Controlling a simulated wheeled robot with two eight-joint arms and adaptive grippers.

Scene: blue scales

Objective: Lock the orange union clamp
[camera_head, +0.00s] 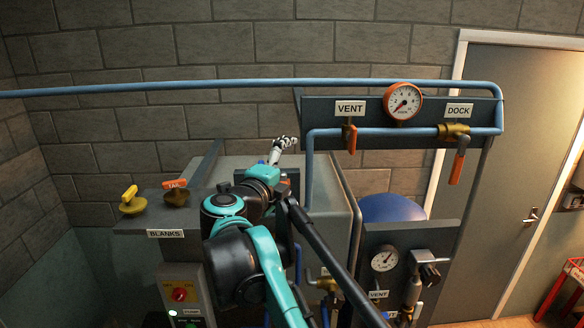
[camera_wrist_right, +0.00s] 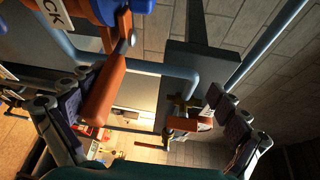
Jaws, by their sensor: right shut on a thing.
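The right finger's contact is unclear. In the head view a small orange part (camera_head: 294,173) shows beside my wrist, mostly hidden. My left gripper is out of view.
A blue pipe (camera_head: 220,84) crosses the wall to a panel with a gauge (camera_head: 402,101) and orange-handled VENT (camera_head: 349,138) and DOCK valves (camera_head: 458,160). A blue tank (camera_head: 393,208) is at right.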

